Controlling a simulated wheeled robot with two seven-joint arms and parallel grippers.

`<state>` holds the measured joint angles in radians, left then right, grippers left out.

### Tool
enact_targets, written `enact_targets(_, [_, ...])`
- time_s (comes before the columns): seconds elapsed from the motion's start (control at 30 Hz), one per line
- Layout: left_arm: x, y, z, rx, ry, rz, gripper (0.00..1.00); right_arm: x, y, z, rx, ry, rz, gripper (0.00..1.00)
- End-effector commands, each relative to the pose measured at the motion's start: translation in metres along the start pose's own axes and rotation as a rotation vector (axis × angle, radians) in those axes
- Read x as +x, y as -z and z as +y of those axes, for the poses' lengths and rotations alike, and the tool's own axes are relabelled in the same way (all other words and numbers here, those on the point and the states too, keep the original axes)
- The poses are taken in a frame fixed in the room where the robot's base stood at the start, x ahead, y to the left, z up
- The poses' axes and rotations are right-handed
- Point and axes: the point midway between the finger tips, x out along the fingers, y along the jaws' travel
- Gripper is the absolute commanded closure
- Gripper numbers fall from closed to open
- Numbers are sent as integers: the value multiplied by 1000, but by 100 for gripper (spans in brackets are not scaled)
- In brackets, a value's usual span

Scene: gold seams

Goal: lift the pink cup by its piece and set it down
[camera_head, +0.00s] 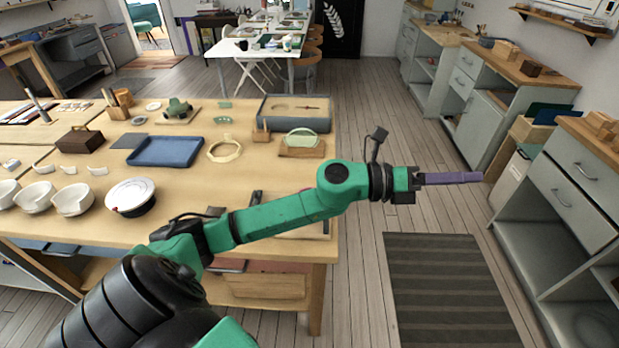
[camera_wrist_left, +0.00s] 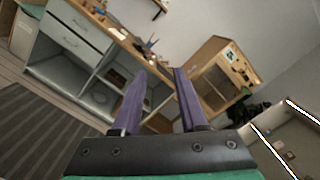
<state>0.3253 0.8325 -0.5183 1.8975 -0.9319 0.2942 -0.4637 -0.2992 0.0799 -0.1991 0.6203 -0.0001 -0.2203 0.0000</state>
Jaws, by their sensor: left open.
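I cannot make out a pink cup in either view. Several white cups (camera_head: 72,198) stand in a row at the left front of the wooden worktable, with small white pieces (camera_head: 69,171) lying behind them. My left gripper (camera_head: 468,178) has purple fingers and is stretched out to the right, past the table's right edge and above the floor, far from the cups. In the left wrist view its fingers (camera_wrist_left: 160,75) are apart with nothing between them. My right gripper is in neither view.
On the worktable (camera_head: 190,222) are a white round dish (camera_head: 130,195), a blue tray (camera_head: 165,151), a gold-seamed ring (camera_head: 224,151) and a grey tray (camera_head: 294,112). A striped mat (camera_head: 445,290) lies on the floor. Grey cabinets (camera_head: 567,190) line the right side.

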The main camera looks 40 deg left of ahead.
Motion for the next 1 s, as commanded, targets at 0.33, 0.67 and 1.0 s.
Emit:
enact_targets(0.33, [-201, -4, 147, 751, -452, 1179, 57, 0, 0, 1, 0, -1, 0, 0])
enact_targets(0.67, [-266, -19, 160, 706, -565, 1365, 57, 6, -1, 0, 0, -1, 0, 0])
enact_targets(1.0, [-267, 3, 184, 706, -562, 1362, 57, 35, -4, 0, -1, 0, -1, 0])
